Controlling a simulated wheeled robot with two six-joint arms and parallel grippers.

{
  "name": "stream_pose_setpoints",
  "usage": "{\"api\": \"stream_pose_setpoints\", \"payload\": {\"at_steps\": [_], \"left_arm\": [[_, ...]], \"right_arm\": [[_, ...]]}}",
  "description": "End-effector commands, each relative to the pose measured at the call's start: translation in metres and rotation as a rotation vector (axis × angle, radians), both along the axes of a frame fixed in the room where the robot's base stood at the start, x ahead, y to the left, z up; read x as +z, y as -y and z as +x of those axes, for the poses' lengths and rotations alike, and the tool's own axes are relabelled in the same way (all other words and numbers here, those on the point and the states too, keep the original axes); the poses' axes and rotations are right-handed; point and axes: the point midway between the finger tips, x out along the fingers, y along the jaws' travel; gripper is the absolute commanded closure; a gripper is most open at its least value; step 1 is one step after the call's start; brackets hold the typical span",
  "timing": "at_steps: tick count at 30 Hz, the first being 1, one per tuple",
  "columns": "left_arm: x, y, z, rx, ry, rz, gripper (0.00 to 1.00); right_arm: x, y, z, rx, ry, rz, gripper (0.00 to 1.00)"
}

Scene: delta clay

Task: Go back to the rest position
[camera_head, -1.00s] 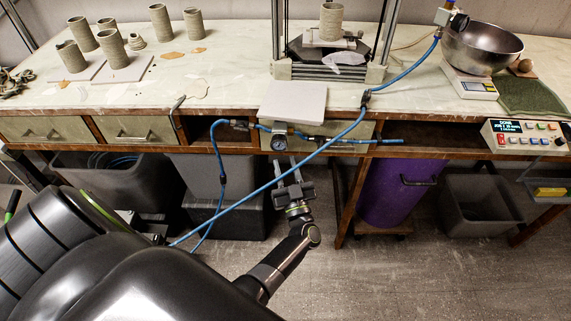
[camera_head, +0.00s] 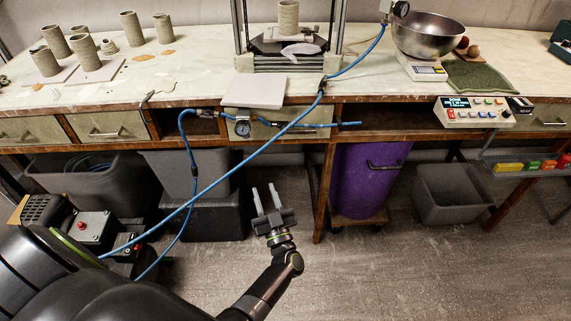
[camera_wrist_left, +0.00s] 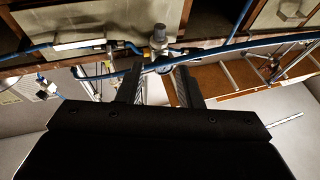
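My left gripper (camera_head: 264,190) is in front of the workbench and below its top edge, over the floor. Its two fingers are apart with nothing between them. In the left wrist view the same gripper (camera_wrist_left: 160,68) shows spread fingers, with the blue hose and a gauge fitting beyond them. My right gripper is not in view.
A blue hose (camera_head: 235,168) runs diagonally left of my gripper. Below stand a purple bin (camera_head: 365,180) and grey bins (camera_head: 450,195). Floor right of my gripper is open.

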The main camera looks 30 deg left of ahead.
Motion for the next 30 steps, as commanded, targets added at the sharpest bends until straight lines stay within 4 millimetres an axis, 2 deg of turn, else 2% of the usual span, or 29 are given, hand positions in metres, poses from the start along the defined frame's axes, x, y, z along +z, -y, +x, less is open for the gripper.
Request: {"api": "stream_pose_setpoints", "payload": {"at_steps": [5,8,11,14,16,20,21,23,24,26,27,30], "left_arm": [[-0.001,0.0,0.0,-0.004,-0.003,0.0,0.68],[-0.011,0.002,0.0,-0.05,-0.04,0.002,0.68],[-0.039,0.007,-0.002,-0.165,-0.136,-0.008,0.68],[-0.087,0.016,-0.014,-0.322,-0.302,-0.047,0.68],[-0.129,0.022,-0.032,-0.427,-0.443,-0.097,0.68],[-0.207,0.029,-0.089,-0.568,-0.731,-0.222,0.68],[-0.229,0.029,-0.112,-0.594,-0.82,-0.265,0.68],[-0.258,0.028,-0.148,-0.62,-0.95,-0.331,0.68],[-0.275,0.027,-0.174,-0.629,-1.034,-0.375,0.68],[-0.297,0.024,-0.214,-0.629,-1.16,-0.443,0.68],[-0.31,0.02,-0.242,-0.622,-1.24,-0.486,0.68],[-0.332,0.012,-0.309,-0.585,-1.424,-0.581,0.68]], "right_arm": [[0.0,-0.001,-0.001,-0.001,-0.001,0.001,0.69],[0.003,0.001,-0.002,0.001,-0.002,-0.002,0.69],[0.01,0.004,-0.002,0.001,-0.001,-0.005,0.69],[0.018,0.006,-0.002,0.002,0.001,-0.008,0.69],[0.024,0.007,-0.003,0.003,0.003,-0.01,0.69],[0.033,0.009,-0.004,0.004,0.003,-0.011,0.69],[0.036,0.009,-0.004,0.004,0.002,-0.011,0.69],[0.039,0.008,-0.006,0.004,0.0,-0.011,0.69],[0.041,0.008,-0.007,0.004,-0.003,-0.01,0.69],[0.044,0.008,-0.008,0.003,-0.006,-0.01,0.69],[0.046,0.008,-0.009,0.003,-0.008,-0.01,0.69],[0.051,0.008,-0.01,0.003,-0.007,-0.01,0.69]]}}
